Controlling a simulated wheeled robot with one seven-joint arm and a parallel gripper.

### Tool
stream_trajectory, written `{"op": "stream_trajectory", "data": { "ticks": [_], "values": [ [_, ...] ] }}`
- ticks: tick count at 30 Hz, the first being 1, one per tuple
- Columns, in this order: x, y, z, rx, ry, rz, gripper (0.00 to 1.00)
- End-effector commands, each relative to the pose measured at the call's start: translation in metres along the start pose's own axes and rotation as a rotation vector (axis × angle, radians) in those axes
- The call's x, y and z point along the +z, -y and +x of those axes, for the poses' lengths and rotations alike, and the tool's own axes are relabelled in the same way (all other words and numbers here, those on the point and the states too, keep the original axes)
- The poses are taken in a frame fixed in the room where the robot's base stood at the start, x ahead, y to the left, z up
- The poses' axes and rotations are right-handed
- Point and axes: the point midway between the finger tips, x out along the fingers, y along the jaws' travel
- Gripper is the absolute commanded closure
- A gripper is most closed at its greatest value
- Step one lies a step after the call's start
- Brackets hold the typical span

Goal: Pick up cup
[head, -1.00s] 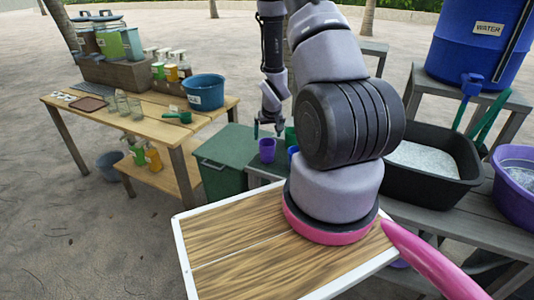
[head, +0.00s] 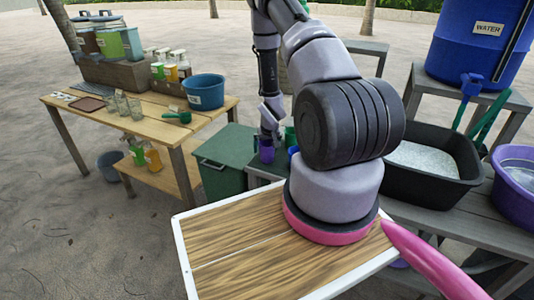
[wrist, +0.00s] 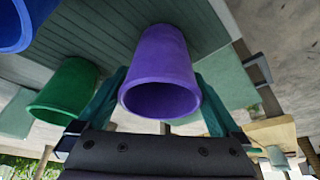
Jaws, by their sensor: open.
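A purple cup (head: 267,154) stands on the low grey slatted bench beyond my base. In the wrist view the purple cup (wrist: 160,62) fills the middle, with its open mouth facing the camera. My gripper (head: 269,137) is down at this cup. Its two teal fingers are open, one on each side of the cup; I cannot tell whether they touch it. A green cup (wrist: 66,85) and a blue cup (wrist: 18,22) stand to the left in the wrist view. In the head view they are partly hidden by my arm.
A dark green bin (head: 223,162) stands just left of the bench. A wooden table (head: 140,115) with a blue bucket (head: 205,92) and jars is farther left. A black tub (head: 430,165), a purple basin (head: 515,190) and a blue water barrel (head: 480,40) are at the right.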

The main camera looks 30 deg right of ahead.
Motion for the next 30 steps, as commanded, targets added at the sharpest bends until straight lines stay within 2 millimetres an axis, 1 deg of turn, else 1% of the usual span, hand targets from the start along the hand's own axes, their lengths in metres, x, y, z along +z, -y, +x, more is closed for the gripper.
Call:
{"op": "stream_trajectory", "data": {
  "ticks": [1, 2, 3, 5, 6, 7, 14, 19, 23, 27, 30],
  "values": [
    [0.0, 0.0, 0.0, 0.0, 0.0, 0.0, 0.0],
    [0.0, 0.0, 0.0, 0.0, 0.0, 0.0, 0.11],
    [0.0, 0.0, 0.0, 0.0, 0.0, 0.0, 0.27],
    [0.0, 0.0, 0.0, 0.0, 0.0, 0.0, 0.5],
    [0.0, 0.0, 0.0, 0.0, 0.001, 0.0, 0.65],
    [0.0, 0.0, 0.0, 0.0, 0.0, 0.0, 0.7],
    [0.0, 0.0, -0.001, 0.0, 0.0, 0.0, 0.7],
    [-0.005, 0.0, -0.011, 0.0, -0.001, 0.0, 0.7],
    [-0.014, 0.0, -0.03, 0.0, -0.003, 0.001, 0.7],
    [-0.025, 0.0, -0.058, 0.0, -0.004, 0.001, 0.7],
    [-0.031, 0.0, -0.074, 0.0, -0.004, 0.001, 0.7]
  ]
}}
